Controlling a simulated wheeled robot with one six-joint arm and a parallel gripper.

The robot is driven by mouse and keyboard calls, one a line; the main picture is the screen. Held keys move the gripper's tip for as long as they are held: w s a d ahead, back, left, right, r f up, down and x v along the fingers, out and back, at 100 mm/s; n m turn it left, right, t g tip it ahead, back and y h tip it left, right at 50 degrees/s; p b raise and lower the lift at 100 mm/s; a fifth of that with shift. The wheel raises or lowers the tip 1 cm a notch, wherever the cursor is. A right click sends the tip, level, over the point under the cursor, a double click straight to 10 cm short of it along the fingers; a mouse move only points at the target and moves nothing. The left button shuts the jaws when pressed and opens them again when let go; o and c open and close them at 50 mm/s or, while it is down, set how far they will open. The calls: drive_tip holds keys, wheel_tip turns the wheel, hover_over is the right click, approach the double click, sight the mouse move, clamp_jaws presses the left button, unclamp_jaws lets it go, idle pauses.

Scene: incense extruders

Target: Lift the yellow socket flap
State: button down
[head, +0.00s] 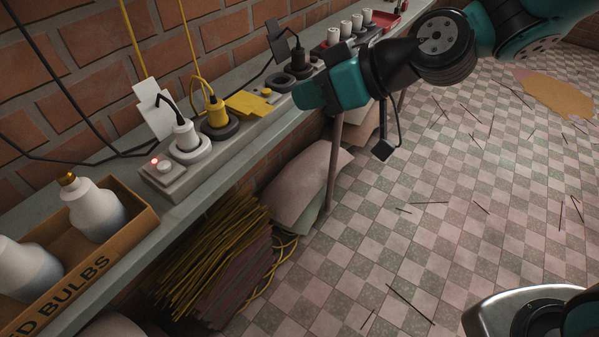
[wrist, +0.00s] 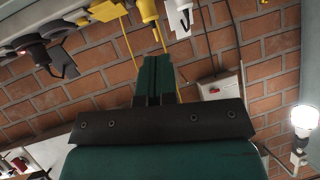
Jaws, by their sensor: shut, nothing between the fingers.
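The yellow socket flap (head: 248,105) lies low, almost flat, on the grey socket strip (head: 210,148), just right of the yellow plug (head: 215,111) in its dark round socket. My gripper (head: 302,96) is shut and empty, to the right of the flap and apart from it, beside dark round sockets. In the wrist view its closed teal fingers (wrist: 154,78) point up the picture. A yellow flat piece (wrist: 108,10) shows near the top edge there, left of the yellow plug (wrist: 149,12); it looks like the same flap, partly cut off.
A white flap (head: 153,105) stands raised behind the white plug (head: 185,135). A raised black flap (head: 285,46) stands farther along. Yellow and black cords rise by the brick wall. A box of bulbs (head: 120,225) sits at the near left.

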sight(250, 104)
drive_tip(key=w+f+t+y+b, duration=0.1)
drive_tip(key=w+f+t+b, duration=0.1)
drive_tip(key=w+f+b, duration=0.4)
drive_tip(key=w+f+t+b, duration=0.2)
drive_tip(key=f+b, duration=0.2)
drive_tip(key=f, duration=0.5)
drive_tip(key=shift+m+t, duration=0.3)
drive_tip(key=shift+w+a+r+p, duration=0.25)
drive_tip(key=shift+w+a+p, duration=0.55)
drive_tip(key=shift+a+p, duration=0.4)
drive_tip(key=shift+w+a+r+p, duration=0.25)
drive_tip(key=shift+w+a+p, duration=0.55)
drive_tip(key=shift+p, duration=0.6)
drive_tip(key=shift+a, duration=0.1)
drive_tip(key=shift+w+a+r+p, duration=0.15)
drive_tip(key=shift+w+a+p, duration=0.25)
drive_tip(key=shift+a, duration=0.2)
drive_tip(key=shift+w+a+r+p, duration=0.15)
drive_tip(key=shift+w+a+p, duration=0.1)
drive_tip(key=shift+w+a, duration=0.3)
drive_tip(key=shift+r, duration=0.15)
